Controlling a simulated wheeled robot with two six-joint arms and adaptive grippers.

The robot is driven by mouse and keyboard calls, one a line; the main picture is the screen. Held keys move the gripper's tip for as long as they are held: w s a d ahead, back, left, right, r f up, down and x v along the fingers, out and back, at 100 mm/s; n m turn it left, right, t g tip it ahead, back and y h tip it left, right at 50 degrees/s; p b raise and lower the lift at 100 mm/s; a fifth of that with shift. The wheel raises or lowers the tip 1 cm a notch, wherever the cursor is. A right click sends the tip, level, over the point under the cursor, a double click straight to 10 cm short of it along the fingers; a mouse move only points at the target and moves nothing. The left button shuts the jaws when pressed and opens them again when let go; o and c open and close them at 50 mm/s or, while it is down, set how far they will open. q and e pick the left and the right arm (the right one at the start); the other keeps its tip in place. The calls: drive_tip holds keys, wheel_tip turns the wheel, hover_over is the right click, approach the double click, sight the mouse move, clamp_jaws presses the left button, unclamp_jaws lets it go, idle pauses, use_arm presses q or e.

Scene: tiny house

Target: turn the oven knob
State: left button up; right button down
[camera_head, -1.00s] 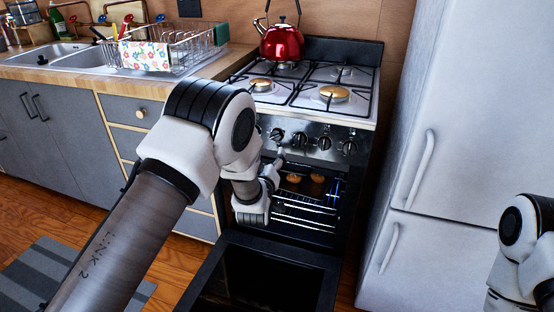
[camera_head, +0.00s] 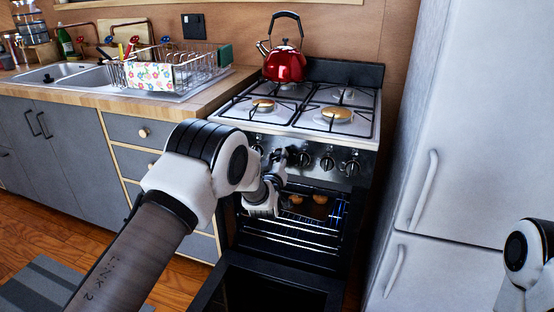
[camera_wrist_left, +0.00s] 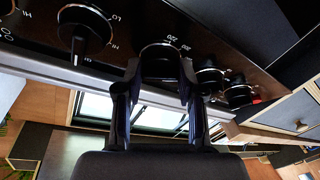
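The oven (camera_head: 300,140) has a row of black knobs on its dark front panel. My left gripper (camera_head: 280,157) is at this row, left of the knob near the middle (camera_head: 304,159), and hides part of the panel. In the left wrist view, one oven knob (camera_wrist_left: 160,62) with numbers around it sits between the two fingertips of my left gripper (camera_wrist_left: 159,75). The fingers are apart, one on each side of it; firm contact cannot be made out. Only part of my right arm shows at the right edge; its gripper is out of view.
The oven door (camera_head: 265,285) hangs open below my left arm, with round brown items (camera_head: 310,199) on a rack inside. A red kettle (camera_head: 285,63) stands on the stove top. A white fridge (camera_head: 470,120) is close on the right, drawers (camera_head: 140,132) on the left.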

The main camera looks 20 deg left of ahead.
use_arm(q)
drive_tip(key=shift+m, duration=0.4)
drive_tip(key=shift+a+f+m+t+h+b, duration=0.1)
drive_tip(key=shift+m+t+h+b, duration=0.35)
drive_tip(key=shift+m, duration=0.65)
drive_tip(key=m+h, duration=0.1)
drive_tip(key=m, duration=0.2)
drive_tip(key=shift+h, duration=0.35)
drive_tip(key=m+h, duration=0.1)
drive_tip(key=m, duration=0.3)
drive_tip(key=shift+h, duration=0.3)
drive_tip(key=m+h, duration=0.1)
drive_tip(key=m, duration=0.1)
drive_tip(key=m+g, duration=0.1)
drive_tip(key=m, duration=0.1)
drive_tip(key=shift+a+m+h, duration=0.15)
drive_tip(key=shift+m+h, duration=0.25)
drive_tip(key=m, duration=0.2)
drive_tip(key=m+g+h, duration=0.1)
drive_tip(key=m, duration=0.2)
drive_tip(key=m+g+h+p, duration=0.1)
drive_tip(key=m, duration=0.1)
drive_tip(key=shift+r, duration=0.25)
drive_tip(key=m+g+p, duration=0.1)
drive_tip(key=m, duration=0.3)
drive_tip(key=shift+h, duration=0.3)
drive_tip(key=shift+m+g+p, duration=0.3)
drive_tip(key=shift+m+g, duration=0.35)
drive_tip(key=shift+m, duration=0.85)
